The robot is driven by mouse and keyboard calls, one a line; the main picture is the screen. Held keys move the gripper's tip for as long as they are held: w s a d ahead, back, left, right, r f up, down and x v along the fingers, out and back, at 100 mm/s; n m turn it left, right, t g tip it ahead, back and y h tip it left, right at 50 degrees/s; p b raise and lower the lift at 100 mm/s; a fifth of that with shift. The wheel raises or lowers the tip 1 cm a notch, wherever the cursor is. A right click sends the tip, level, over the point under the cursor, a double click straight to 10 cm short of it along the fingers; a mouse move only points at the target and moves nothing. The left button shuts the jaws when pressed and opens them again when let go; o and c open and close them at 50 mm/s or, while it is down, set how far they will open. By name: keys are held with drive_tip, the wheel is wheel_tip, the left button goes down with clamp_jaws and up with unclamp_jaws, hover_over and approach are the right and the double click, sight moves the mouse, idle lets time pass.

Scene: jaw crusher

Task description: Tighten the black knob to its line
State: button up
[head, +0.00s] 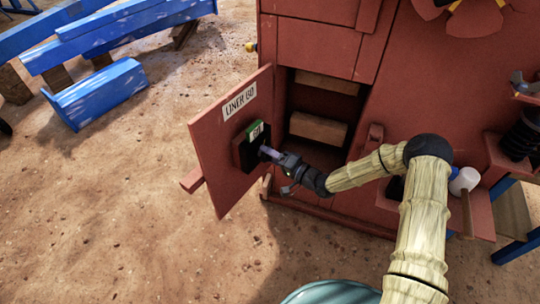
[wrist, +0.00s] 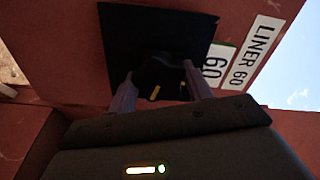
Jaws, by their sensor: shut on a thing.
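The black knob (wrist: 160,72) sits on a black square plate (wrist: 125,30) fixed to a red door panel (head: 215,137). My gripper (head: 266,152) reaches it from the right. In the wrist view, the two grey fingers of my gripper (wrist: 162,90) are closed on both sides of the knob. Two short yellow marks show near the knob, one on its face and one a little to the right; they are apart. I cannot tell which is the line. In the head view my gripper mostly hides the knob.
A label reading LINER 60 (head: 239,99) is on the door panel, with a green-edged 60 tag (head: 256,132) below it. The panel stands out from the red machine body (head: 315,40), beside an opening with wooden blocks (head: 318,128). Blue beams (head: 95,95) lie left on bare ground.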

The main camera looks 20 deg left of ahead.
drive_tip(key=shift+m, duration=1.3)
drive_tip(key=o, duration=1)
drive_tip(key=shift+d, duration=0.1)
drive_tip(key=p+v, duration=0.1)
drive_tip(key=v, duration=1.6)
drive_tip(key=shift+s+d+f, duration=0.1)
drive_tip(key=shift+s, duration=0.05)
